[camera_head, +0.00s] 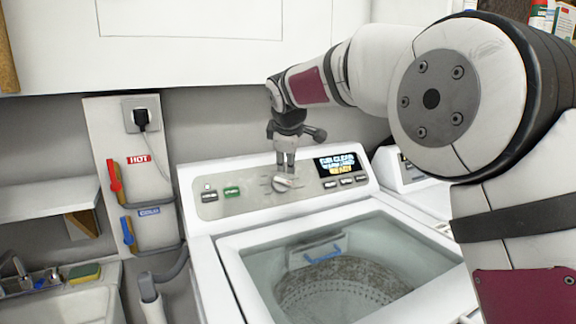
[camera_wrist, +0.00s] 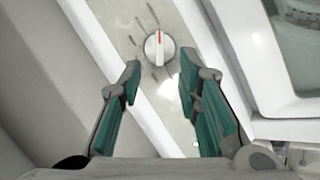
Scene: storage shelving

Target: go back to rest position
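My gripper (camera_head: 285,163) points down over the control panel of a white top-loading washing machine (camera_head: 226,170). In the wrist view my gripper (camera_wrist: 169,72) has its two teal-padded fingers spread apart with nothing between them. A round white dial knob with a red mark (camera_wrist: 159,47) lies just beyond the fingertips, apart from them in that view. In the head view the knob (camera_head: 284,182) sits directly below the fingertips, and I cannot tell the exact gap. My arm reaches in from the right.
The washer's tub (camera_head: 335,283) is visible below the panel. A lit display (camera_head: 338,164) is right of the knob. White cabinets (camera_head: 230,55) hang above. Red (camera_head: 116,182) and blue (camera_head: 129,233) valve handles, a plug (camera_head: 141,117) and a sink (camera_head: 75,303) are at left.

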